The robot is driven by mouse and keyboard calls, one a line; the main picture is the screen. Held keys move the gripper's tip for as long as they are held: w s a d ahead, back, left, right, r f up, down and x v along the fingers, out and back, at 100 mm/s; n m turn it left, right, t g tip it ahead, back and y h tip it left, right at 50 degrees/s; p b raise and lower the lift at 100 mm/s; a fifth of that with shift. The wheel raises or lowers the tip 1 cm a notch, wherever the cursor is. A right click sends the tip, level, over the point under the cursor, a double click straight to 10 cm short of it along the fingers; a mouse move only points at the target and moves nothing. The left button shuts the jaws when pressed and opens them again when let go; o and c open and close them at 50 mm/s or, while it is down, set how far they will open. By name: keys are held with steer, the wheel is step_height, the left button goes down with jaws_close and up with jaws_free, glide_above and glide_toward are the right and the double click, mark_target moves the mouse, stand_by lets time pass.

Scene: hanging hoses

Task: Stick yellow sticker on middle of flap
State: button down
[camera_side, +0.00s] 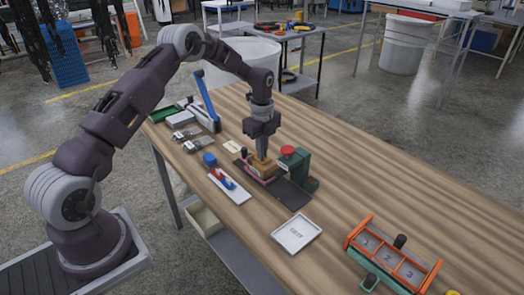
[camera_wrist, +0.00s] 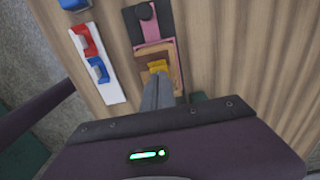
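A small brown box (camera_side: 265,168) sits on the dark mat (camera_side: 293,195) in the side view. In the wrist view its brown top (camera_wrist: 150,52) lies beyond my fingers, with pink edging around it. A yellow sticker (camera_wrist: 158,66) shows right at my fingertips, over the brown top. My gripper (camera_side: 262,156) points down onto the box, and its fingers (camera_wrist: 158,78) look closed together on the sticker. I cannot tell whether the sticker touches the flap. My fingers hide part of the box.
A green stand with a red knob (camera_side: 288,150) is close on the right of the box. A white tray with red and blue clips (camera_side: 229,186) is on the left. A white square tray (camera_side: 297,233) and an orange numbered rack (camera_side: 392,258) stand nearer the front.

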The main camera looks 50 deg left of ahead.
steer(key=shift+f, duration=0.1)
stand_by(0.3)
steer(key=c, duration=1.1)
jaws_free()
steer(key=shift+c, duration=0.2)
steer(key=shift+r, duration=3.55)
